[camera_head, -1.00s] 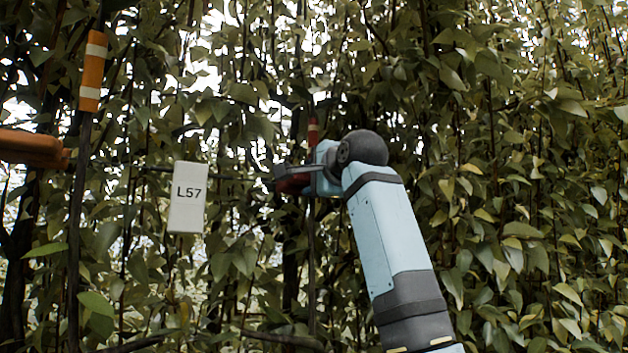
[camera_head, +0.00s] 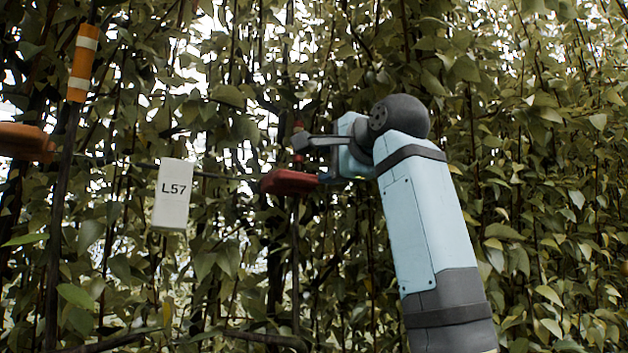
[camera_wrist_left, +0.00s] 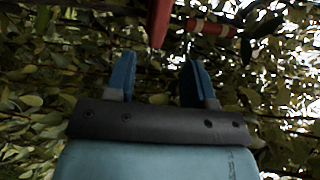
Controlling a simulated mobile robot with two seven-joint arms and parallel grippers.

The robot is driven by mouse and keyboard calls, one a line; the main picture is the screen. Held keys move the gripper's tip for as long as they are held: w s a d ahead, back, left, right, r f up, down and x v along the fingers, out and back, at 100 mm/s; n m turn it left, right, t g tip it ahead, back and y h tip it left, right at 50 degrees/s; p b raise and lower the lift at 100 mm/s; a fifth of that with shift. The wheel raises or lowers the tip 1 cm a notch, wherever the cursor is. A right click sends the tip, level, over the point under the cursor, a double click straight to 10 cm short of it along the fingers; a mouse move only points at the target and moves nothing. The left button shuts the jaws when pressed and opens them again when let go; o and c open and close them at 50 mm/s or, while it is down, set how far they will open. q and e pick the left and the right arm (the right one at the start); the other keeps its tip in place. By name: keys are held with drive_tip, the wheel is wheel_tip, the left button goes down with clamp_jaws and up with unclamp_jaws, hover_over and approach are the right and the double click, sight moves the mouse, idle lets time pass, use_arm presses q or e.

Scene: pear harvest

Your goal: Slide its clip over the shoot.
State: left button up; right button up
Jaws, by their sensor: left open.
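A red clip-like piece (camera_head: 290,181) sits on a thin dark horizontal line at a dark upright stem. A red sleeve with a pale band (camera_head: 298,140) is on the stem just above it. My left gripper (camera_head: 312,160) is open and empty, close to the right of the red piece. In the left wrist view, its two blue fingertips (camera_wrist_left: 157,75) are spread apart. The red piece (camera_wrist_left: 160,22) and the banded red sleeve (camera_wrist_left: 210,27) lie beyond them, apart from them. I cannot tell whether the red piece encloses the stem. My right gripper is not in view.
A white tag (camera_head: 173,195) reading L57 hangs from the line on the left. An orange sleeve with pale bands (camera_head: 83,62) is on another stem, with an orange piece (camera_head: 25,140) beside it. Dense leaves surround everything.

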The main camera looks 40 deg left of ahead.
use_arm(q)
drive_tip(key=v, duration=0.2)
drive_tip(key=shift+s+d, duration=0.1)
drive_tip(key=shift+d, duration=0.3)
idle(0.3)
